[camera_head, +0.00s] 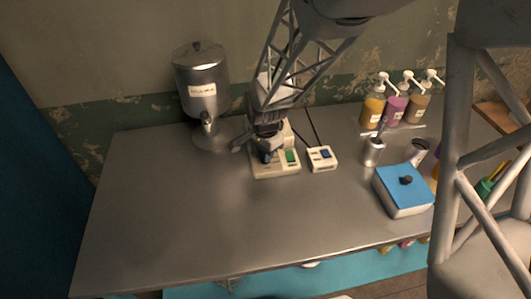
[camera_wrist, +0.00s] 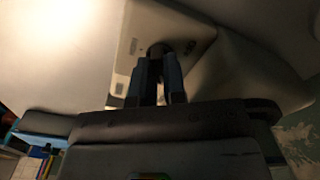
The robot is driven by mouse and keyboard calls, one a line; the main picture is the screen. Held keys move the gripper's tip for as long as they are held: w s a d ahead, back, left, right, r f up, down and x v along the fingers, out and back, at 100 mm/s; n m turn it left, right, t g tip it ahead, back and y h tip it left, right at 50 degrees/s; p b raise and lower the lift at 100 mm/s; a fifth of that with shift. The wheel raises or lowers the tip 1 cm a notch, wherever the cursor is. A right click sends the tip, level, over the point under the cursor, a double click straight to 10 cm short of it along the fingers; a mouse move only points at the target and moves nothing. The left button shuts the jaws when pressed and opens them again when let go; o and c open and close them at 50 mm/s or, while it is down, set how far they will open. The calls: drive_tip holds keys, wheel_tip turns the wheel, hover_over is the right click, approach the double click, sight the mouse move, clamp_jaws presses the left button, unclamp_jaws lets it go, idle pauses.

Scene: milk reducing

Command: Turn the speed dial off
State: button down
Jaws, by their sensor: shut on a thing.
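The cream machine base (camera_head: 275,173) stands on the table, with a green switch (camera_head: 291,156) at its right. Its cream panel also shows in the wrist view (camera_wrist: 135,45). My gripper (camera_head: 267,156) points down over the left part of this base. In the wrist view, the two fingers of my gripper (camera_wrist: 158,62) are shut on the dark round speed dial (camera_wrist: 157,48), one on each side. The dial is mostly hidden by the gripper in the head view. Its marked position cannot be read.
A steel dispenser (camera_head: 202,85) stands behind left. A blue-lidded container (camera_head: 404,187), a metal cup (camera_head: 373,152) and pump bottles (camera_head: 396,107) are at right. The table's (camera_head: 180,220) front left is clear.

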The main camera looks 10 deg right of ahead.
drive_tip(key=n, duration=0.5)
drive_tip(key=shift+n, duration=0.3)
drive_tip(key=n, duration=0.5)
drive_tip(key=shift+n, duration=0.4)
drive_tip(key=c, duration=1.2)
unclamp_jaws()
drive_tip(key=shift+r, duration=0.1)
drive_tip(key=shift+r, duration=3.85)
